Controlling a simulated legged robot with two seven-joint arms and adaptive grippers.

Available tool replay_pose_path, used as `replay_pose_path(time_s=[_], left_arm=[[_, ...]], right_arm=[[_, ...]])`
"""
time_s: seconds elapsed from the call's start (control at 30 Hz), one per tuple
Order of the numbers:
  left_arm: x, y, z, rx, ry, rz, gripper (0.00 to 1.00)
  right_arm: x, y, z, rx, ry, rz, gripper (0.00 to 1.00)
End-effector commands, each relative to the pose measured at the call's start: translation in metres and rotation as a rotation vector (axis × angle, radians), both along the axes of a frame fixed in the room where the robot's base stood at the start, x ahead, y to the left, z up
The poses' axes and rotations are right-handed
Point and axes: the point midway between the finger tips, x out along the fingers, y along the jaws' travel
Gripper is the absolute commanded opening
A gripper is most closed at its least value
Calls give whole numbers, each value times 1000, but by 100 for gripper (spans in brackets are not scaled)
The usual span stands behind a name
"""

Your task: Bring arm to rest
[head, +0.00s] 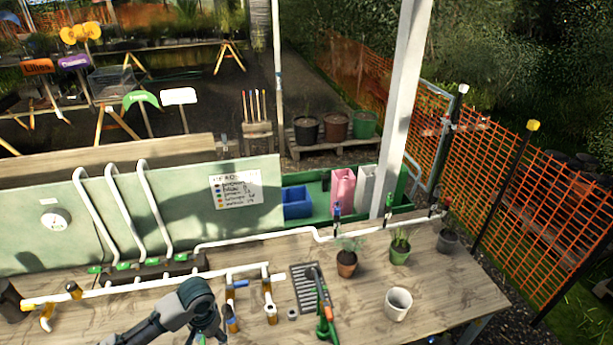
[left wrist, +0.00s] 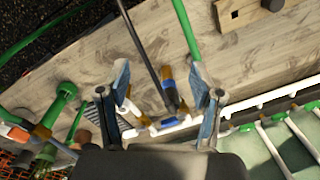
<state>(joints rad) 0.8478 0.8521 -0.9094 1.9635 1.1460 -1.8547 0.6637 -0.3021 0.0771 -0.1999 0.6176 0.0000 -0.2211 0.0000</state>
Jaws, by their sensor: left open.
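My left arm (head: 188,305) comes in low from the left in the head view and hangs over the front of the wooden bench (head: 455,297). Its fingers are hard to make out there. In the left wrist view my left gripper (left wrist: 160,76) is open, its two blue-grey fingers well apart. Between and beyond them lie a tube with a brown end and blue band (left wrist: 169,90) and a white pipe (left wrist: 268,97). Nothing appears held between the fingers. My right gripper is not in view.
White pipes (head: 265,243) with several fittings run along the bench. A white post (head: 402,110) rises behind.

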Motion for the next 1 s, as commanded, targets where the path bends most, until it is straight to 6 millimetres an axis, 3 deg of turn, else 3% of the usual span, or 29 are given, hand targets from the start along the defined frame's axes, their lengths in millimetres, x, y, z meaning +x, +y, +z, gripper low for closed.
replay_pose_path(time_s=[0.27,0.57,0.83,1.0], left_arm=[[-11,-30,-25,-50,-30,-83,66],[-36,-78,-59,-149,-101,-188,66],[-83,-128,-94,-286,-228,-212,66],[-117,-120,-111,-291,-309,-129,66]], right_arm=[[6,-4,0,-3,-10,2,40],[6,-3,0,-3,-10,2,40],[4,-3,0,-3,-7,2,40],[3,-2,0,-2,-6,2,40]])
